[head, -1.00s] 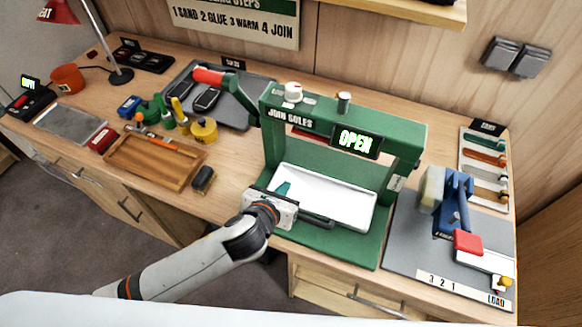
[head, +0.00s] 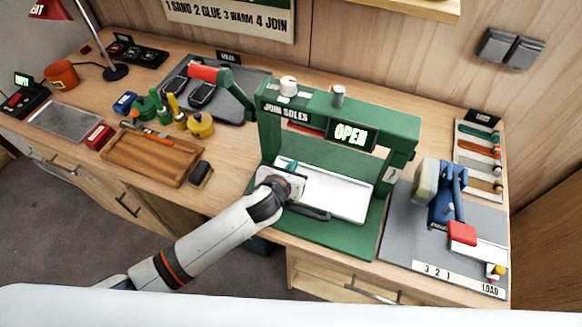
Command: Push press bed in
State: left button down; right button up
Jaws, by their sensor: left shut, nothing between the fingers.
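The green press (head: 345,117) stands on the bench with its sign reading OPEN. Its white press bed (head: 338,194) lies low between the press uprights, over the green base (head: 340,242). A dark handle (head: 308,212) shows at the bed's front edge. My left gripper (head: 285,178) is at the bed's front left corner, shut and holding nothing; its fingertips are largely hidden by its own body. A small teal piece shows just behind the gripper. My right gripper is out of view.
A blue tool (head: 446,195) on a grey mat stands to the right. A wooden tray (head: 150,157) and a dark brush (head: 201,173) lie to the left.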

aim_at(301, 155)
pick_arm(q)
jog(key=w, duration=0.2)
jog(key=w+d, duration=0.1)
jog(key=w, duration=0.1)
jog(key=w+d, duration=0.1)
jog(key=w, duration=0.2)
jog(key=shift+d, duration=0.15)
jog(key=shift+r, duration=0.1)
